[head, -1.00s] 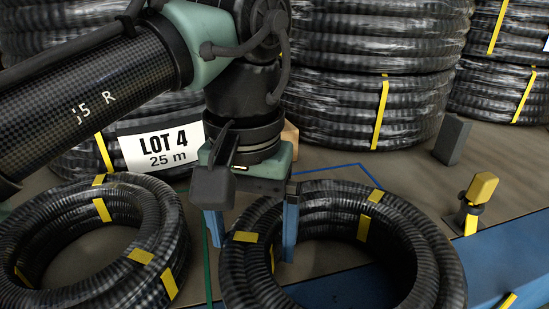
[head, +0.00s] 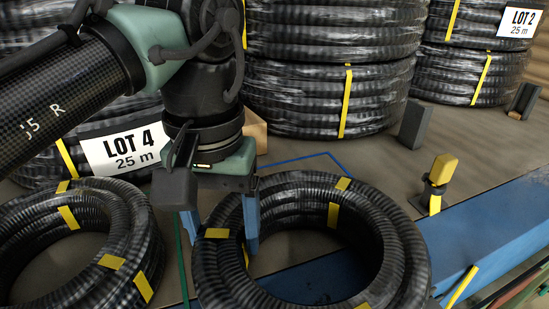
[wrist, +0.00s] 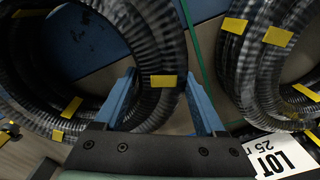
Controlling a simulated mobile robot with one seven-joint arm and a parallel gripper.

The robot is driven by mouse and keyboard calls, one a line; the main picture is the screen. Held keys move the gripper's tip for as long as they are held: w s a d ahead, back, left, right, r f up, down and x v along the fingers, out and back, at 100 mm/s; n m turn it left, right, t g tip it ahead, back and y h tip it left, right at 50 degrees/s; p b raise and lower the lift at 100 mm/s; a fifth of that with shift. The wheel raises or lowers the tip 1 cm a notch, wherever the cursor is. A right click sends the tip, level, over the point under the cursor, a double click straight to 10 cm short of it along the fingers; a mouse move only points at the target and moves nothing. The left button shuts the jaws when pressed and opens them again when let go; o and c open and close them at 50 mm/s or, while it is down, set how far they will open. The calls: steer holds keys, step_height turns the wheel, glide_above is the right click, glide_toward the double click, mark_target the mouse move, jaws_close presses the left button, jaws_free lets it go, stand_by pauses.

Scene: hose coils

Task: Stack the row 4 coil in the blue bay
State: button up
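A black ribbed coil with yellow tape bands (head: 398,235) lies at the lower middle of the head view. My gripper (head: 220,232) reaches down over its left side, one blue finger outside the ring and one in its hole. I cannot tell if the coil is off the floor. Blue lines (head: 325,156) mark the floor behind this coil. No row number is legible on it.
A second loose coil (head: 140,235) lies at left, past a green floor line (head: 184,265). Wrapped coil stacks (head: 320,100) stand behind, with a LOT 4 sign (head: 125,150) at left. A blue beam (head: 480,225) runs along the right; a yellow-topped post (head: 443,170) stands beside it.

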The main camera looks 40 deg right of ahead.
jaws_close()
steer(key=shift+d+r+p, duration=0.1)
steer(key=shift+r+p, duration=0.7)
steer(key=shift+p, duration=0.15)
stand_by(0.4)
steer(key=shift+r+p, duration=2.95)
steer(key=shift+p, duration=0.15)
steer(key=shift+o, duration=1.6)
jaws_free()
jaws_close()
